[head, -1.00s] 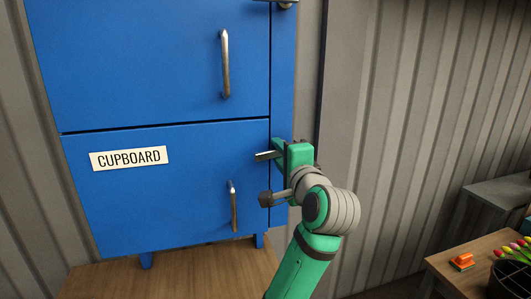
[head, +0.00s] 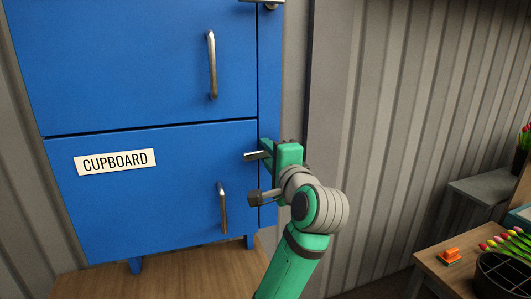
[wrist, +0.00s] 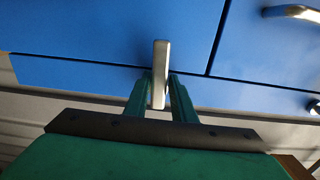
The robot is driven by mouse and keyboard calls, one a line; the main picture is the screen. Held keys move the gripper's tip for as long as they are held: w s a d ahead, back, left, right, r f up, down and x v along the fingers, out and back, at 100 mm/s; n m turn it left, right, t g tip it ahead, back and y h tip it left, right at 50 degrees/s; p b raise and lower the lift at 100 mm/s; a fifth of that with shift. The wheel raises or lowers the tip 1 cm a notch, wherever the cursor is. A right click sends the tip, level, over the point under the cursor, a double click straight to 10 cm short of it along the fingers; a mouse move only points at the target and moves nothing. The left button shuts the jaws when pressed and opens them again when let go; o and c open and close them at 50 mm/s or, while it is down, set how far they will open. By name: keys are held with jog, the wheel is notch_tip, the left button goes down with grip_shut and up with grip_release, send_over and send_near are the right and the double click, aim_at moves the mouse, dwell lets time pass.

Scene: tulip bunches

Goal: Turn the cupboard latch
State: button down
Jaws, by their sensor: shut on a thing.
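The blue cupboard (head: 150,200) has a lower door with a white CUPBOARD label (head: 115,161) and a metal handle (head: 222,208). At its right edge is a metal latch lever (head: 252,156), pointing left over the door, about level. My green gripper (head: 267,151) is at the latch. In the wrist view the latch (wrist: 160,70) stands between the two fingers of my gripper (wrist: 160,84), which are shut on it. The latch's pivot is hidden behind my gripper.
An upper door with its own handle (head: 211,65) is above, with another metal latch (head: 268,4) at the top edge. A wooden table (head: 430,268) at the right holds an orange object (head: 450,256) and tulips (head: 505,243). Corrugated wall (head: 400,120) stands behind.

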jog(key=c, duration=1.6)
grip_release()
jog(key=shift+s+d+r, duration=0.1)
jog(key=shift+d, duration=0.5)
jog(key=shift+c, duration=0.2)
jog(key=shift+a, duration=0.3)
jog(key=v, duration=1.1)
